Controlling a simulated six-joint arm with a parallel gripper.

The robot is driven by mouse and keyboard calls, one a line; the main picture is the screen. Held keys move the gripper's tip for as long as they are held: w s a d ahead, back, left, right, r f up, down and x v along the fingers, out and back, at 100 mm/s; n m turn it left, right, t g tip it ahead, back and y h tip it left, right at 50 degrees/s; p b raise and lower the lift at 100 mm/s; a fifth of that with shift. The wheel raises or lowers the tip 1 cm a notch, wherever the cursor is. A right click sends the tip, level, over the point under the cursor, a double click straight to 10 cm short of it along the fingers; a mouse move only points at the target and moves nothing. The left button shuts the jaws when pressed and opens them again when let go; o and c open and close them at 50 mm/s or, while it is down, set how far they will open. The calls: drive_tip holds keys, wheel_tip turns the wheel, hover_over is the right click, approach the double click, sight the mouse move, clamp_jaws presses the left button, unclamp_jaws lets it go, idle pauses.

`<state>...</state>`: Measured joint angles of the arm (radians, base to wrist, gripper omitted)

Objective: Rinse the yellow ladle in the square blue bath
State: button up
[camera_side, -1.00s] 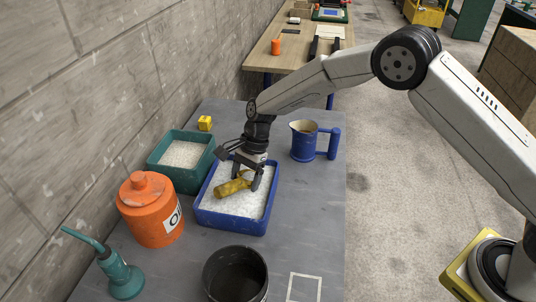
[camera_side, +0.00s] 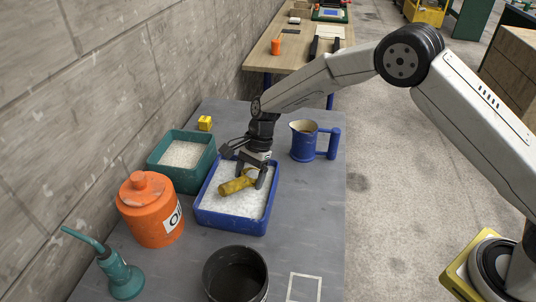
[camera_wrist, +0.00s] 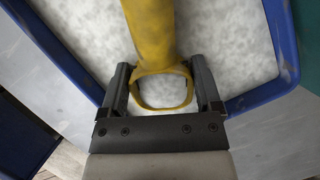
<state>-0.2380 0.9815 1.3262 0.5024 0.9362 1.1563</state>
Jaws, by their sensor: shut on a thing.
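The yellow ladle (camera_side: 237,186) lies in or just over the white, frothy-looking contents of the square blue bath (camera_side: 232,224). My gripper (camera_side: 254,179) is shut on the ladle at its right end, inside the bath's rim. In the wrist view, my gripper (camera_wrist: 162,95) has one finger on each side of a yellow loop of the ladle (camera_wrist: 150,38). The loop is open in the middle, with white showing through. The blue bath's rim (camera_wrist: 265,92) runs along the right in that view. How deep the ladle sits is hard to tell.
A green bath (camera_side: 160,175) with white contents stands left of the blue one. An orange oil can (camera_side: 147,222), a teal oiler (camera_side: 122,279), a black pot (camera_side: 235,280), a blue jug (camera_side: 303,145) and a yellow cube (camera_side: 205,122) stand around. A wall (camera_side: 60,110) is at left.

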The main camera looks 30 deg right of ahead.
drive_tip(key=shift+a, duration=0.15)
drive_tip(key=shift+a, duration=0.75)
drive_tip(key=shift+r, duration=0.15)
drive_tip(key=shift+v, duration=4.75)
wheel_tip(320, 180, up, 5)
drive_tip(key=shift+r, duration=0.1)
